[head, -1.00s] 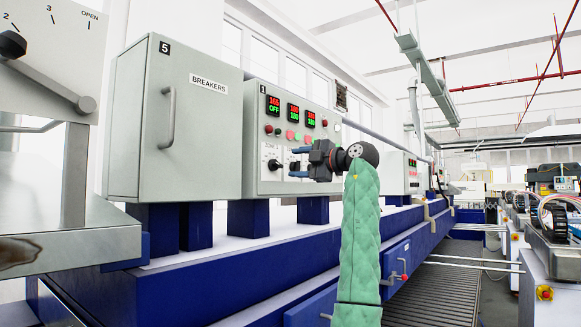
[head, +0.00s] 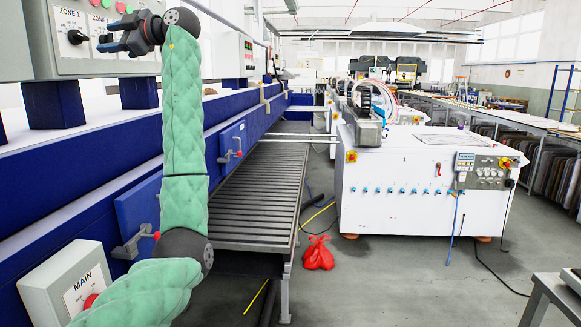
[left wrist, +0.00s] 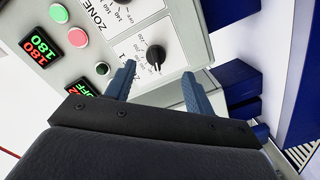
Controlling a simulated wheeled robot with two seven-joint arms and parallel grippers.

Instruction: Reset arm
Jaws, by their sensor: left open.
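My left arm, in a green quilted sleeve, comes up at the left of the head view. Its left gripper (head: 101,36) is open in front of the grey control panel (head: 50,62). A black rotary knob (head: 76,37) labelled Zone 1 is just left of the blue fingers. In the left wrist view, a black knob with a dial scale (left wrist: 156,54) lies between and ahead of the open fingers (left wrist: 159,72), with no contact visible. Lit red and green displays (left wrist: 40,50) and round buttons sit beside it. My right gripper is out of view.
A grey box labelled MAIN (head: 70,290) with a red knob stands at lower left. A slatted conveyor (head: 250,190) runs along the blue frame (head: 50,190).

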